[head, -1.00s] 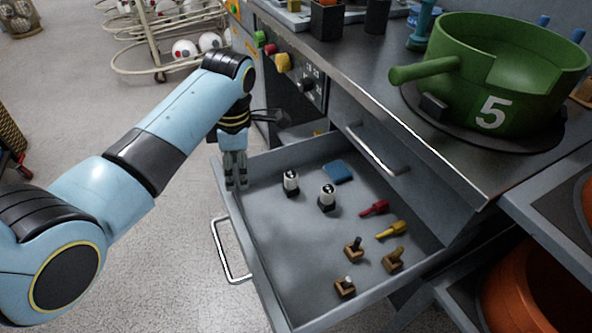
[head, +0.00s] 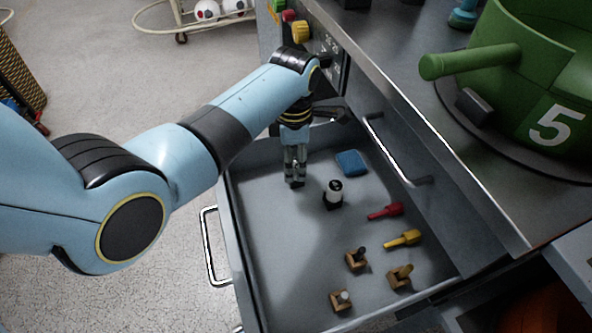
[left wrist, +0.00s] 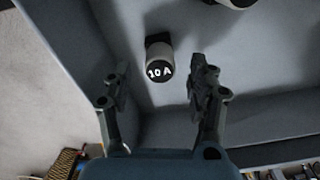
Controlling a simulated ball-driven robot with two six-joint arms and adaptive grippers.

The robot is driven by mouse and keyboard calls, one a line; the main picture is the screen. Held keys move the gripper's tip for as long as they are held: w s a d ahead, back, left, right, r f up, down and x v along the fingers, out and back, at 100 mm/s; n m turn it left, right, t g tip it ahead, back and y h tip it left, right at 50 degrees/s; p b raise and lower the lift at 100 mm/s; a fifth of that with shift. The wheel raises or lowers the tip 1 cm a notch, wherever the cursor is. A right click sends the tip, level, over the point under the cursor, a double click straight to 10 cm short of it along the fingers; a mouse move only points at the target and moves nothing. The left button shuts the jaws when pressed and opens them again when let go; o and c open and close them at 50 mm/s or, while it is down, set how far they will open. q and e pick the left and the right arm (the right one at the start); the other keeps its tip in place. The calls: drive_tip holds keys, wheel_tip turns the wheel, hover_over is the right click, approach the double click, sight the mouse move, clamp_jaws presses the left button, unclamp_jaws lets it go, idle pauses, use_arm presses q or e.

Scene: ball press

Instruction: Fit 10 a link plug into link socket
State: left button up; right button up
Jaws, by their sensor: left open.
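A white and black plug marked 10 A (left wrist: 160,66) stands in the open drawer, between and just beyond the fingertips in the left wrist view. My left gripper (head: 295,182) points down into the drawer; its fingers (left wrist: 162,78) are apart with nothing held. I cannot make out a link socket. My right gripper is not in view.
The grey drawer (head: 290,240) also holds a blue block (head: 351,162), a red tool (head: 386,211), a yellow tool (head: 404,239) and several small wooden blocks with pegs (head: 356,259). A green pot marked 5 (head: 540,100) stands on the counter above right.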

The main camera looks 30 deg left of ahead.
use_arm(q)
wheel_tip(320, 180, down, 3)
drive_tip(key=shift+f+b, duration=0.15)
drive_tip(key=shift+b, duration=0.25)
drive_tip(key=c, duration=1)
clamp_jaws()
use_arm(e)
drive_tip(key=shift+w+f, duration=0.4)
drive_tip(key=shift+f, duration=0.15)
